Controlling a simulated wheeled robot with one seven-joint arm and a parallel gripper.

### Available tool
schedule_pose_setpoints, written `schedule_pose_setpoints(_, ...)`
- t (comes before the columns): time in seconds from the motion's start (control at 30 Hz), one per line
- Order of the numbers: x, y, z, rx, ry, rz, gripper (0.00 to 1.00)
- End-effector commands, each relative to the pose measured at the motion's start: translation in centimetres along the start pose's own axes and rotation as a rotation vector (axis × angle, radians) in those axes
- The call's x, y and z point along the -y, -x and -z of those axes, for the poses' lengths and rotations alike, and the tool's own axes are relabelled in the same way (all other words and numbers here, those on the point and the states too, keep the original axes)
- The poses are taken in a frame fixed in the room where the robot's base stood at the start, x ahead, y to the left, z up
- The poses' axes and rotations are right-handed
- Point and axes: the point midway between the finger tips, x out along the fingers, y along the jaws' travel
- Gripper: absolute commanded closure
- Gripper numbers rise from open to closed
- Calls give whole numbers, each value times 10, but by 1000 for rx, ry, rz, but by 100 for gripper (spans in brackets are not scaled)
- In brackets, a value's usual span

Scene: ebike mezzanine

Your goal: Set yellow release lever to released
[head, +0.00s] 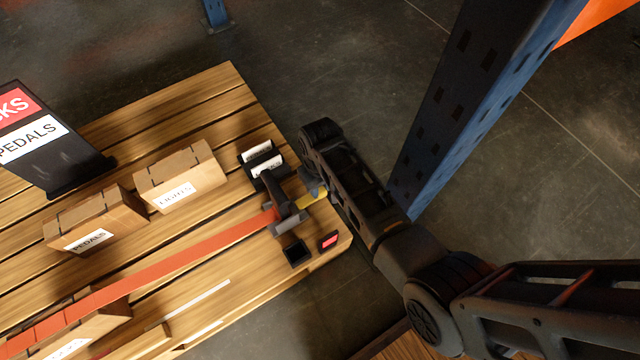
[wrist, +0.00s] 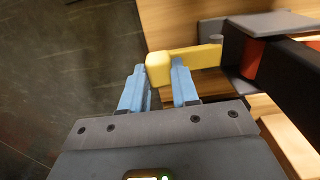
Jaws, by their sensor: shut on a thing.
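The yellow release lever (head: 311,199) sticks out to the right from a dark ratchet buckle (head: 287,215) on the wooden pallet. An orange strap (head: 180,258) runs left from the buckle. In the wrist view the lever (wrist: 196,58) ends in a thick rounded yellow tip. My gripper (wrist: 165,78) has its blue fingers on either side of the lever's end and is shut on it. In the head view my gripper (head: 318,190) is at the lever's outer end, partly hidden by my arm.
Cardboard boxes labelled LIGHTS (head: 180,180) and PEDALS (head: 92,222) stand on the pallet (head: 215,95). A black sign (head: 45,150) stands at the left. A blue rack post (head: 470,100) rises close behind my arm. Open floor (head: 320,60) lies beyond.

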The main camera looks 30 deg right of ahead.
Motion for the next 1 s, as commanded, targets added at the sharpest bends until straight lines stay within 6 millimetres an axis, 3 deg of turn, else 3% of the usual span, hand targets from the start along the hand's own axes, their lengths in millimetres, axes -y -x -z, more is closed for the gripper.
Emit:
schedule_pose_setpoints(0.23,1,4,0,2,1,-20,100)
schedule_pose_setpoints(0.6,14,16,-1,3,2,-244,100)
schedule_pose_setpoints(0.9,14,16,0,1,-1,-256,100)
schedule_pose_setpoints(0.93,14,16,0,1,-1,-255,70)
schedule_pose_setpoints(1.0,14,16,0,1,0,-255,63)
